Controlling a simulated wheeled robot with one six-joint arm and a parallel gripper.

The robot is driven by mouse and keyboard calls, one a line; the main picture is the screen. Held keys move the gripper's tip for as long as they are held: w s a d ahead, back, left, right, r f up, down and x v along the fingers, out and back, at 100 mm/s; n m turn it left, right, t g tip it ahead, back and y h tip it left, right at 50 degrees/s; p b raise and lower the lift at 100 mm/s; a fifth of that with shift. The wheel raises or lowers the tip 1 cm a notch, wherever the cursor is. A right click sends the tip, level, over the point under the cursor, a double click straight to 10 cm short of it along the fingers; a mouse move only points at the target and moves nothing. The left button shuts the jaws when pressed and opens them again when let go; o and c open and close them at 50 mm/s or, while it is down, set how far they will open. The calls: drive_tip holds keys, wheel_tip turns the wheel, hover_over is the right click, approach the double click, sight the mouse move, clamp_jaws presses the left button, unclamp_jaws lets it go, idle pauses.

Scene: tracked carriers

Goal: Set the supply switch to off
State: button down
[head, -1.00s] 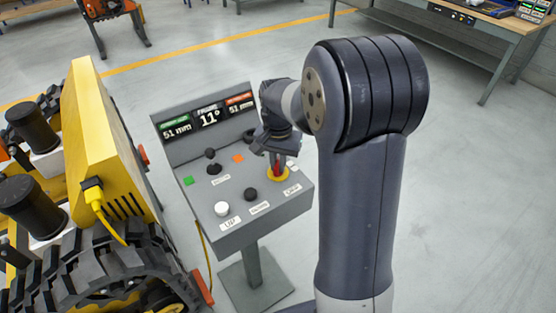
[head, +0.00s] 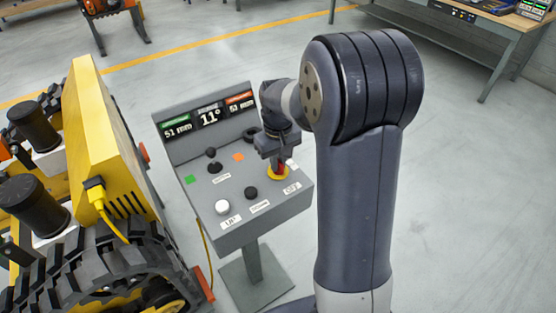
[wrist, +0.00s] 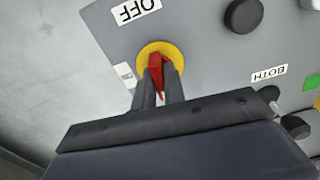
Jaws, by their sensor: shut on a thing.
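The supply switch is a red handle (wrist: 157,68) on a yellow round plate (wrist: 172,50), at the right end of the grey control panel. In the wrist view an OFF label (wrist: 136,8) lies beside the yellow plate. My gripper (wrist: 159,85) is shut on the red handle, with one dark finger on each side of it. In the head view my gripper (head: 278,163) is over the yellow plate (head: 280,174) and partly hides the handle. The handle's pointing direction is hard to read in the head view.
The control panel (head: 240,222) stands on a post and carries a white button (head: 222,207), a black knob (head: 251,193), a small joystick (head: 213,165) and a display (head: 208,116). A yellow tracked carrier (head: 95,130) stands close on the left.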

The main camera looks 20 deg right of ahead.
drive_tip(key=shift+n, duration=0.4)
drive_tip(key=c, duration=1.5)
unclamp_jaws()
wheel_tip(320, 180, up, 11)
drive_tip(key=shift+f, duration=0.1)
wheel_tip(320, 180, down, 11)
